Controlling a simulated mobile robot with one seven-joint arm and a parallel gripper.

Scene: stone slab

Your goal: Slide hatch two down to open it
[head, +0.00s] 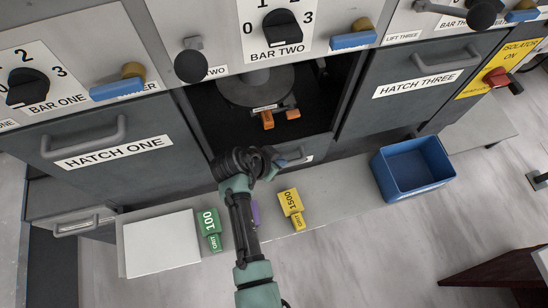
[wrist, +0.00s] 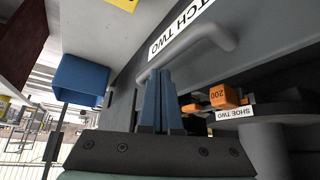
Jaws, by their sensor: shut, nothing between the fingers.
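Hatch two's opening shows in the head view as a dark bay between hatches one and three. The hatch two panel (wrist: 262,62) sits low, below this bay, mostly hidden in the head view by the shelf and my arm. Its grey bar handle (wrist: 192,40) and white label (wrist: 180,27) show in the wrist view. My gripper (head: 279,161) is at the bay's lower edge, by the handle. In the wrist view, its blue fingers (wrist: 161,75) are together and empty, with tips close to the bar; I cannot tell whether they touch.
Inside the bay are a round grey part (head: 258,85) and orange blocks (head: 268,119), one marked 200 in the wrist view. Hatch one (head: 75,125) and hatch three (head: 395,100) are up. The shelf (head: 335,190) holds green (head: 209,222) and yellow (head: 290,203) grit blocks and a blue bin (head: 412,168).

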